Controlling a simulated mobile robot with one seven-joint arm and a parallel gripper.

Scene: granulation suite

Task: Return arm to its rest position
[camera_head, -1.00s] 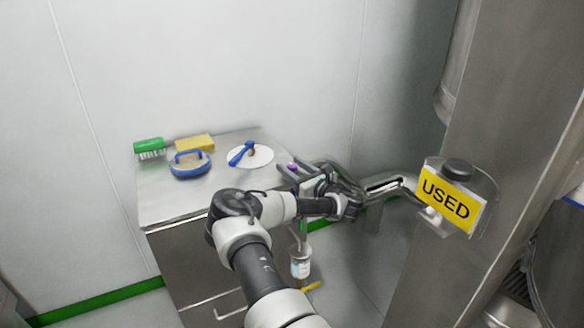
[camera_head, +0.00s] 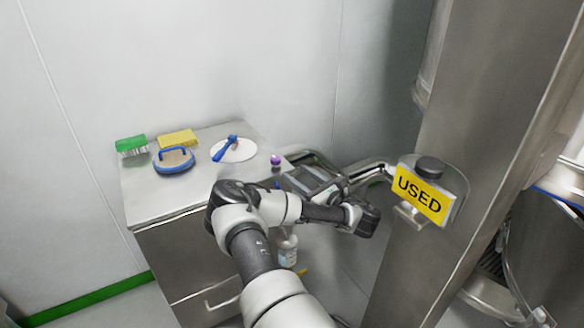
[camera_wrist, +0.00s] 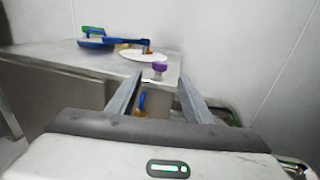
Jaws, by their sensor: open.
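My gripper (camera_wrist: 160,80) shows in the wrist view with its two grey fingers apart and nothing held between them. Past the fingertips, a small purple-topped item (camera_wrist: 159,67) shows at the cabinet's edge; it also shows in the head view (camera_head: 276,160). In the head view my arm reaches up from the bottom and bends right in front of the cabinet, its dark end beside the steel column.
A steel cabinet (camera_head: 150,205) holds a green brush (camera_head: 131,146), a yellow sponge (camera_head: 178,138), a blue-handled scrubber (camera_head: 173,160) and a blue tool on a white disc (camera_head: 240,152). A yellow USED sign (camera_head: 422,195) is on the right column. A bottle (camera_head: 287,252) is partly hidden behind my arm.

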